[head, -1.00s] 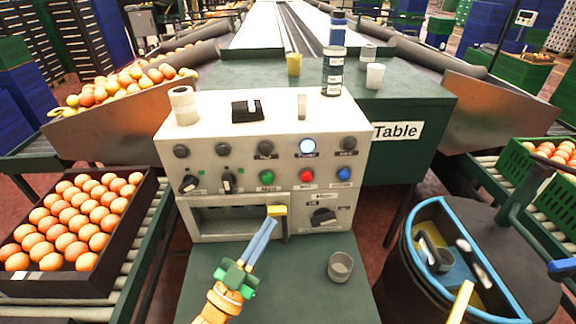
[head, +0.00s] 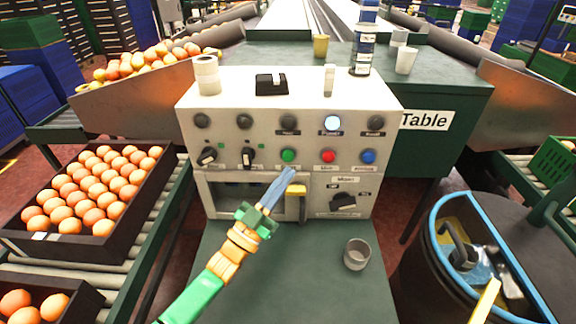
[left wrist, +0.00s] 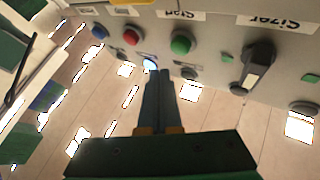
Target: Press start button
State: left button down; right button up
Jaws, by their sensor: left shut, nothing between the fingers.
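The control box (head: 390,95) stands on the green table with a row of green (head: 288,156), red (head: 328,157) and blue (head: 368,157) buttons. In the left wrist view the green button (left wrist: 181,45) is beside an upside-down "Start" label (left wrist: 180,14). My left gripper (head: 288,173) is shut and empty, its blue fingertips just below the green button in the head view. In the left wrist view its fingertips (left wrist: 157,74) are left of and below that button, apart from it in the picture. The depth gap is unclear. My right gripper is not in view.
A yellow-topped lever (head: 297,190) is close to the fingers. A grey cup (head: 357,254) stands on the table's front part. Knobs (head: 343,201) stick out of the panel.

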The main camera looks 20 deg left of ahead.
aim_at(293, 156)
pick_arm(q)
jog(key=shift+w+a+b, duration=0.25)
jog(key=shift+w+b, duration=0.1)
jog(key=shift+w, duration=0.55)
dwell(1.4)
jog(key=shift+w+a+b, duration=0.1)
jog(key=shift+w+b, duration=0.2)
jog(key=shift+w, duration=0.1)
jog(key=shift+w+a+b, duration=0.2)
jog(key=shift+w+b, duration=0.3)
jog(key=shift+w, duration=0.05)
dwell(0.6)
jog(key=shift+r, duration=0.1)
jog(key=shift+s+d+p, duration=0.3)
jog(key=shift+s+p, duration=0.5)
jog(key=shift+s, duration=0.15)
